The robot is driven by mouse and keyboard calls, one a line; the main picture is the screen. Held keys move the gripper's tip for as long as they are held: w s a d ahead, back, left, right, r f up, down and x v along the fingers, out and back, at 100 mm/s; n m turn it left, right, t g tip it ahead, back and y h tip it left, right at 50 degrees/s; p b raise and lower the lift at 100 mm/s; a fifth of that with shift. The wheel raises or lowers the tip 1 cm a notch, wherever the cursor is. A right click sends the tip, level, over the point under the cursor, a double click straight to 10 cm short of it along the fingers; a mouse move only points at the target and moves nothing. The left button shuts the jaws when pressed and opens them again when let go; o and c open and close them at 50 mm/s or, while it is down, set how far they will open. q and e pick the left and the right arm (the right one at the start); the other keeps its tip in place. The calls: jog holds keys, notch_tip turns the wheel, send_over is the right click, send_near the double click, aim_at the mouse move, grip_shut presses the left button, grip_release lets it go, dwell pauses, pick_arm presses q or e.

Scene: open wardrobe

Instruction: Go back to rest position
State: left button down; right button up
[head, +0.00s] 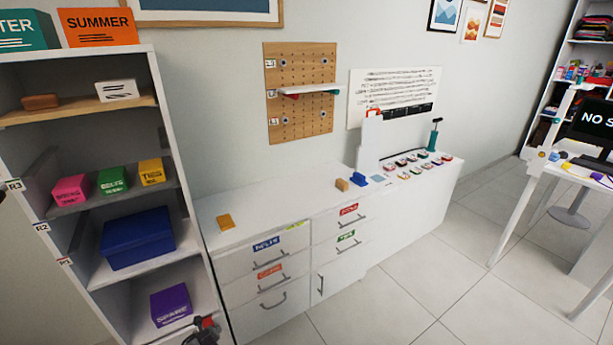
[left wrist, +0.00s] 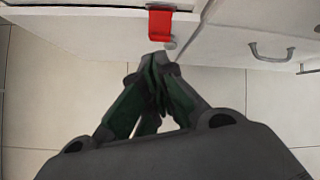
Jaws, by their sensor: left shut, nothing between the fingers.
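My left gripper (left wrist: 158,62) points forward in the left wrist view, its dark green fingers closed together with nothing between them. A red hook-like piece (left wrist: 160,24) hangs on the white furniture edge just ahead of the fingertips; I cannot tell whether they touch. In the head view a small part of my left gripper (head: 199,337) shows at the bottom edge, low beside the open wardrobe (head: 172,125). My right gripper is in neither view.
The wardrobe shelves hold a blue box (head: 138,238), a purple box (head: 171,304) and several small boxes. A white drawer cabinet (head: 262,212) stands to its right, its drawers looking shut. Tiled floor (head: 440,275) is clear in front. A white desk (head: 575,168) stands at far right.

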pick_arm(q)
jog(key=s+f+n+g+h, duration=0.1)
jog(key=s+f+n+h, duration=0.1)
jog(key=s+f+n, duration=1.6)
jog(key=s+d+f+n+g, duration=0.1)
jog(key=s+d, duration=0.1)
jog(key=s, duration=0.8)
jog(key=s+d+f+n+g, duration=0.1)
jog(key=s+d+f+n, duration=0.1)
jog(key=s, duration=0.8)
jog(key=s+d+f+n+g+h, duration=0.1)
jog(key=s+d+f+n+g, duration=0.1)
jog(key=s, duration=0.9)
jog(key=shift+d+f, duration=0.25)
